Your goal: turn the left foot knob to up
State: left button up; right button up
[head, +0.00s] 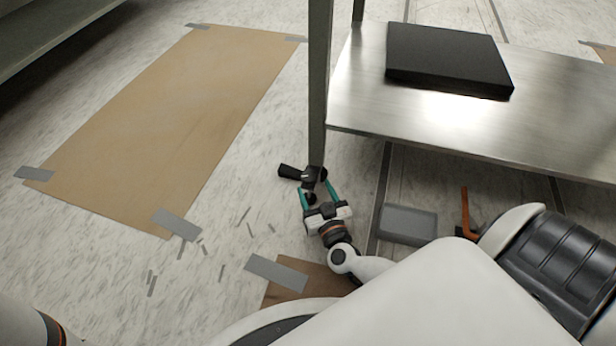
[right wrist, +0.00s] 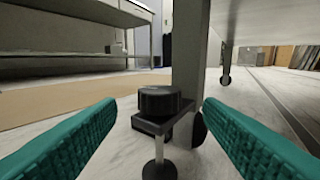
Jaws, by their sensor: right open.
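The left foot knob (right wrist: 160,100) is a round black cap on a dark bracket beside the foot of a grey table leg. A thin rod runs down from the bracket to a dark foot pad (right wrist: 160,169). In the head view the dark foot assembly (head: 309,174) is small, and the knob's setting cannot be read. My right gripper (head: 319,190) has teal fingers, spread open. In the right wrist view its fingers (right wrist: 160,107) lie left and right of the knob with gaps, apparently not touching it. My left gripper is out of view.
The metal leg (head: 318,85) rises just behind the foot, with a dark caster (right wrist: 198,128) beside it. A low steel shelf (head: 360,105) carries a black slab (head: 445,55). Taped cardboard (head: 165,115) covers floor at left. A grey block (head: 408,222) lies right of my gripper.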

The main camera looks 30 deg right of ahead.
aim_at(312, 184)
jog(key=b+x, duration=0.1)
jog(key=x, duration=0.3)
jog(key=shift+w+f+b, duration=0.1)
jog(key=shift+w+b, duration=0.05)
jog(key=shift+b, duration=0.25)
jog(key=shift+w+d, duration=0.15)
jog(key=shift+w, duration=0.35)
jog(key=c, duration=1)
